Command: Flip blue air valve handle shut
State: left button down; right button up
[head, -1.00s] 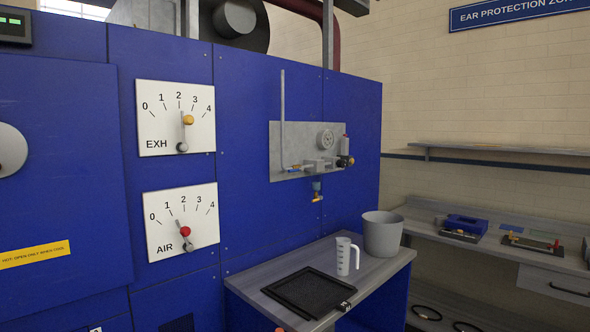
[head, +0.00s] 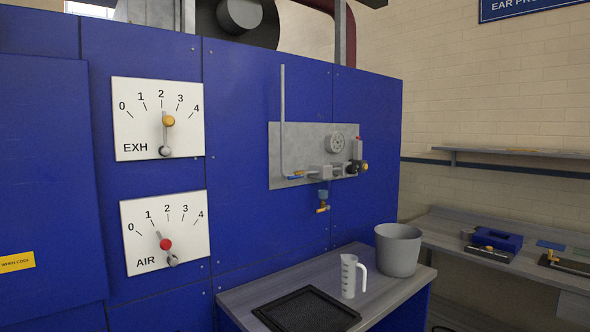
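The blue air valve handle (head: 295,178) is small and sits at the lower left of a grey metal plate (head: 280,152) on the blue machine front. It is beside a brass fitting at the foot of a thin vertical grey pipe (head: 283,115). The handle looks roughly in line with the horizontal run, but it is too small to tell its exact angle. A round gauge, a grey block and a black knob (head: 363,166) are to its right on the plate. Neither of my grippers is in the head view.
A grey bench (head: 232,296) stands below the plate, with a black tray (head: 306,310), a white measuring jug (head: 349,277) and a grey bucket (head: 398,250). EXH (head: 135,112) and AIR (head: 145,212) dial panels are at left. A side workbench (head: 450,232) stands at right.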

aim_at(304, 175)
jog(key=i+l+u, duration=0.1)
jog(key=i+l, duration=0.15)
jog(key=l, duration=0.15)
jog(key=i+l+u, duration=0.1)
jog(key=l, duration=0.3)
jog(key=i+l+u, duration=0.1)
jog(key=i+l, duration=0.25)
jog(key=i+l+u, duration=0.1)
jog(key=l, duration=0.4)
jog(key=i+l+u, duration=0.15)
jog(key=l, duration=0.3)
jog(key=i+l+u, duration=0.1)
jog(key=i+l, duration=0.15)
jog(key=l, duration=0.2)
jog(key=i+l+u, duration=0.1)
jog(key=l, duration=0.4)
jog(key=i+l+u, duration=0.1)
jog(key=l, duration=0.35)
jog(key=i, duration=0.1)
